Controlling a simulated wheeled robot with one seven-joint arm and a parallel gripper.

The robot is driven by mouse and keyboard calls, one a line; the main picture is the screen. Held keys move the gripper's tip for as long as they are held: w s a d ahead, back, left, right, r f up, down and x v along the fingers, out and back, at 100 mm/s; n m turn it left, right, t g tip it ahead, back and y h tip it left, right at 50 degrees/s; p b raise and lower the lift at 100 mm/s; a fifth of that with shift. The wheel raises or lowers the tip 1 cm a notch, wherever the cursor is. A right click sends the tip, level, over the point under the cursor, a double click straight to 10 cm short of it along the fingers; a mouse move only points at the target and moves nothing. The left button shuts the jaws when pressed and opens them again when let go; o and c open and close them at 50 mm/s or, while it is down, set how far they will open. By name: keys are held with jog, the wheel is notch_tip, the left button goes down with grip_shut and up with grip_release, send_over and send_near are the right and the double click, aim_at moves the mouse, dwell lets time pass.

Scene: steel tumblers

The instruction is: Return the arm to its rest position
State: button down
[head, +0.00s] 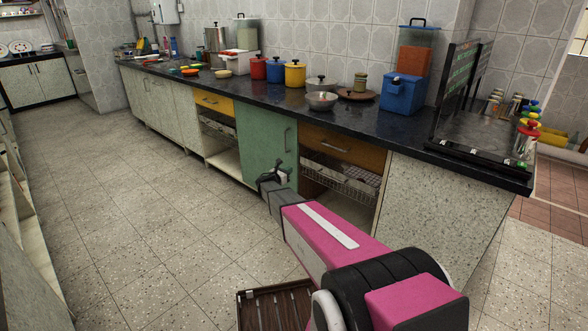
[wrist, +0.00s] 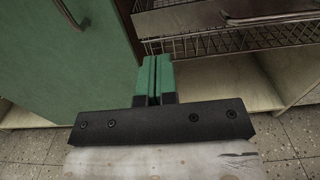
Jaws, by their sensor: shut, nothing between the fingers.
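My gripper (head: 271,179) is at the end of my outstretched pink arm, in front of the counter's lower cabinets. In the wrist view its green fingertips (wrist: 154,76) are pressed together with nothing between them. The gripper is in front of the green cabinet door (head: 268,146) and close to the open shelf with a wire basket (head: 345,180). In the wrist view the green door (wrist: 65,60) is at the left and the wire basket (wrist: 240,43) is beyond the fingers. I cannot tell the exact gap to either.
The dark countertop (head: 300,112) holds colored canisters (head: 294,74), a steel bowl (head: 321,101), a blue box (head: 402,93) and a steel tumbler (head: 525,146) at the right end. A brown slatted crate (head: 240,297) is below my arm. The tiled floor (head: 130,190) at left is clear.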

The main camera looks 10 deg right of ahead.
jog(key=s+d+m+g+y, duration=0.3)
jog(key=s+m+g+y, duration=0.35)
jog(key=s+m, duration=1.25)
jog(key=s+a+r+m+g+y, duration=0.2)
jog(key=s+a+m+y, duration=0.1)
jog(key=s, duration=0.9)
jog(key=s+a+r+m+g+y, duration=0.2)
jog(key=s+a+y, duration=0.3)
jog(key=s, duration=0.8)
jog(key=shift+s+a+m, duration=0.15)
jog(key=shift+a+m, duration=0.35)
jog(key=shift+m, duration=0.1)
jog(key=shift+r, duration=0.1)
